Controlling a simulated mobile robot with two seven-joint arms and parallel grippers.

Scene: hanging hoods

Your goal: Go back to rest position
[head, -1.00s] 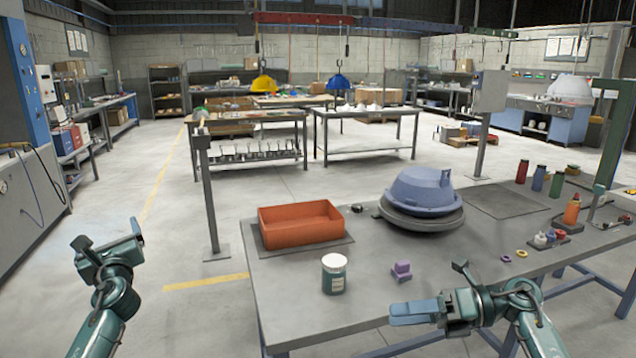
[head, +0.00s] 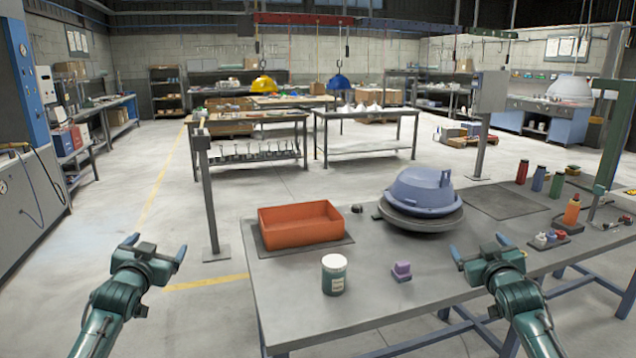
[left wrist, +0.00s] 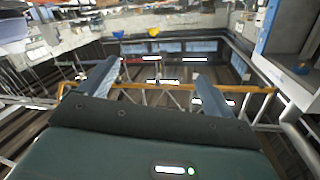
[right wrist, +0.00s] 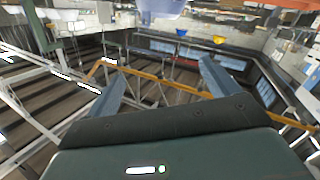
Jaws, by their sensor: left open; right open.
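My left gripper (head: 157,248) is open and empty, held up over the floor to the left of the grey table (head: 300,290). In the left wrist view its two fingers (left wrist: 148,85) stand apart with nothing between them. My right gripper (head: 479,254) is open and empty near the front right part of the table. In the right wrist view its fingers (right wrist: 160,88) are also spread and empty. Both forearms point forward and upward at about the same height.
On the table are an orange bin (head: 300,226), a blue hood (head: 420,190) on a dark round base, a white-lidded jar (head: 334,275), a purple block (head: 402,271) and several bottles (head: 538,180). A grey post (head: 208,190) stands behind the left gripper. Floor on the left is clear.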

